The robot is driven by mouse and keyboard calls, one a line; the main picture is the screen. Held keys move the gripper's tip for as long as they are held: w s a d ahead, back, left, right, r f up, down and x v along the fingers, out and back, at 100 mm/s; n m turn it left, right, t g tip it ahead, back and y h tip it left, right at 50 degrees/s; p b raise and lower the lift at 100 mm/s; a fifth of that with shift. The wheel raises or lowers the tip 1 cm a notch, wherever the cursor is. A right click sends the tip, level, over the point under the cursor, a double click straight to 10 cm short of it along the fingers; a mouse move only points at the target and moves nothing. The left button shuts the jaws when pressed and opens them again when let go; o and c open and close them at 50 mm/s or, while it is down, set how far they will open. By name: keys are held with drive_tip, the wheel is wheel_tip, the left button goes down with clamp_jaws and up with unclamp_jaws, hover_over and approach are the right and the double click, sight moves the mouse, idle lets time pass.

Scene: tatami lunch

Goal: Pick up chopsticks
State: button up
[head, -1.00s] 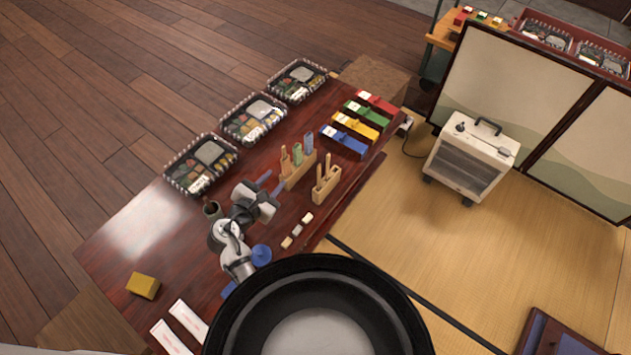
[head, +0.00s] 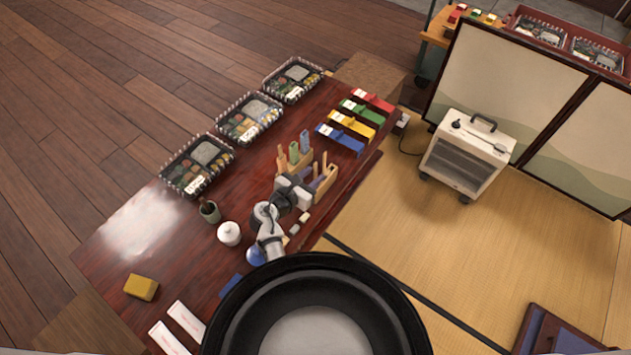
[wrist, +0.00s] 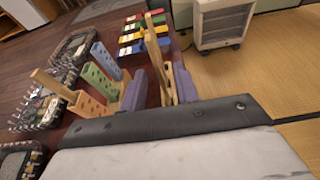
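Wooden chopsticks (wrist: 155,48) stand upright, tips up, in a light wood holder (head: 331,180) on the dark red table (head: 172,235). In the wrist view the holder (wrist: 172,88) is partly hidden behind my gripper. My gripper (head: 312,172) is at the holder, its blue-purple fingers apart. In the wrist view one finger of my gripper (wrist: 160,75) is left of the sticks and the other is right of them. I cannot tell whether either finger touches them.
Coloured boxes (head: 341,139) and clear-lidded lunch trays (head: 197,165) lie farther off. A white lidded jar (head: 229,234) and a dark cup (head: 209,211) stand to the left. Small blocks (head: 304,217) lie nearby.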

drive_tip(key=shift+x, duration=1.2)
clamp_jaws()
wheel_tip(320, 180, up, 29)
drive_tip(key=p, duration=1.3)
drive_tip(key=shift+f+p, duration=0.2)
drive_tip(key=shift+p, duration=0.15)
